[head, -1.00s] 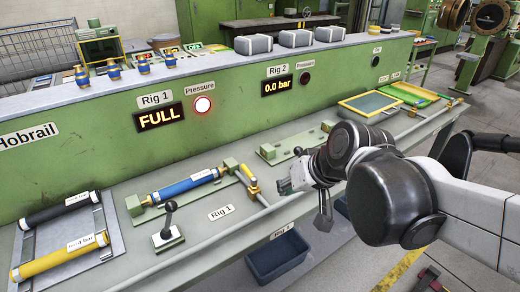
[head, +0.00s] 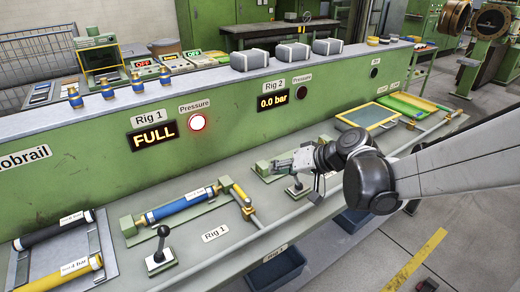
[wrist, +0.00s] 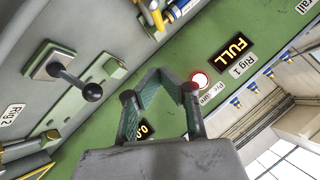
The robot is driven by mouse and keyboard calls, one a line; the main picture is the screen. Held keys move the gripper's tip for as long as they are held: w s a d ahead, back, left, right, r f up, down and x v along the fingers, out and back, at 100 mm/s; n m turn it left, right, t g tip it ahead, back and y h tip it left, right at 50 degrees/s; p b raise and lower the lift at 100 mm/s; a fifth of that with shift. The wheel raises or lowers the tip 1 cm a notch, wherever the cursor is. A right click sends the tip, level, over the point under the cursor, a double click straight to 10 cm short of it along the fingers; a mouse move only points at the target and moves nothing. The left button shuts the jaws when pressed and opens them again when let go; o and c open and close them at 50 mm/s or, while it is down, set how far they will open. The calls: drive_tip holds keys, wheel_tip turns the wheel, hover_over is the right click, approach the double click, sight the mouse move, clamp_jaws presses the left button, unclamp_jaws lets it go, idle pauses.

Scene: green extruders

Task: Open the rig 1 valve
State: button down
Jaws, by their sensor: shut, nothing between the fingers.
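The rig 1 valve, a yellow fitting with a handle (head: 241,200), sits at the right end of the blue cylinder (head: 184,204) on the bench. A yellow fitting, likely this valve, shows at the top edge of the wrist view (wrist: 152,16). My gripper (head: 280,162) is above the rig 2 fixture, right of the valve and apart from it, pointing left. In the wrist view its fingers (wrist: 163,72) are shut and empty. The rig 1 display (head: 152,136) reads FULL and its pressure lamp (head: 197,122) glows red.
A black-knobbed lever (head: 160,245) stands before the blue cylinder. The rig 2 lever (head: 298,186) is below my gripper and also shows in the wrist view (wrist: 84,88). The green panel (head: 80,165) rises behind the bench.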

sight(241, 194)
drive_tip(key=x, duration=0.4)
drive_tip(key=s+f+x, duration=0.1)
drive_tip(key=x, duration=0.2)
drive_tip(key=s+b+x, duration=0.1)
drive_tip(key=x, duration=0.3)
drive_tip(key=shift+w+a+f, duration=0.1)
drive_tip(key=shift+a+f, duration=0.3)
drive_tip(key=shift+f, duration=0.1)
drive_tip(key=shift+a+f, duration=0.1)
drive_tip(key=shift+a, duration=0.05)
